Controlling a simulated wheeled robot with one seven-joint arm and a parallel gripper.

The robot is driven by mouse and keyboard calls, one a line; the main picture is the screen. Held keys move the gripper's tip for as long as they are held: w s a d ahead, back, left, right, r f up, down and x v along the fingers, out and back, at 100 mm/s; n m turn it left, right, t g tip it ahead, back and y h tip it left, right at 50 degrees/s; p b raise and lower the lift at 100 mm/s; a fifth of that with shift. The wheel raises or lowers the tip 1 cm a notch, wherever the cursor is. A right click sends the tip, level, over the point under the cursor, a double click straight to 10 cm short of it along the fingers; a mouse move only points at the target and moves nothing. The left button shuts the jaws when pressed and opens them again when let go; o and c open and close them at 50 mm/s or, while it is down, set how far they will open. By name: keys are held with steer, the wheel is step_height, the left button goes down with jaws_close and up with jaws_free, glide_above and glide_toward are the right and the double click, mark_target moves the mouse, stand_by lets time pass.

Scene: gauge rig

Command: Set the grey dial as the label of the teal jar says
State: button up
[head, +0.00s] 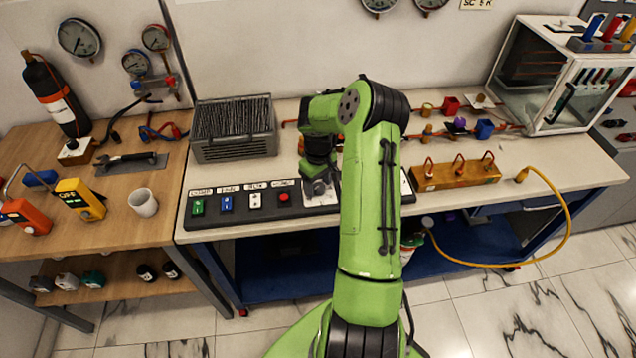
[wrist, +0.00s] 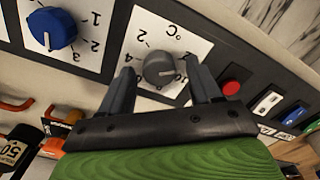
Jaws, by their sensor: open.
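The grey dial (wrist: 160,68) sits on a white scale plate marked °C, mounted on a dark panel. In the wrist view my gripper (wrist: 163,82) is open, with one finger on each side of the dial; I cannot tell whether they touch it. The dial's exact pointer setting is hard to read. In the head view my gripper (head: 319,186) is over the bench panel, and my arm hides part of it. A small teal-looking jar (head: 93,278) stands on the lower left shelf; its label is not readable.
A blue dial (wrist: 50,28) with its own scale is beside the grey one. On the other side are a red button (wrist: 231,88) and several switches. A dark bottle (wrist: 14,152) has a label showing 50. A grey wire-topped box (head: 234,130) stands behind the panel.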

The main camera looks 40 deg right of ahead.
steer(key=c, duration=1)
steer(key=shift+c, duration=0.2)
steer(key=shift+m, duration=0.5)
steer(key=m+b, duration=0.1)
steer(key=m, duration=0.2)
steer(key=shift+d+m, duration=0.1)
steer(key=shift+m, duration=0.3)
steer(key=m+b, duration=0.1)
steer(key=m, duration=0.4)
steer(key=m+b, duration=0.1)
steer(key=m, duration=0.4)
steer(key=shift+s+d, duration=0.1)
steer(key=shift+m+b, duration=0.45)
steer(key=shift+m, duration=2.05)
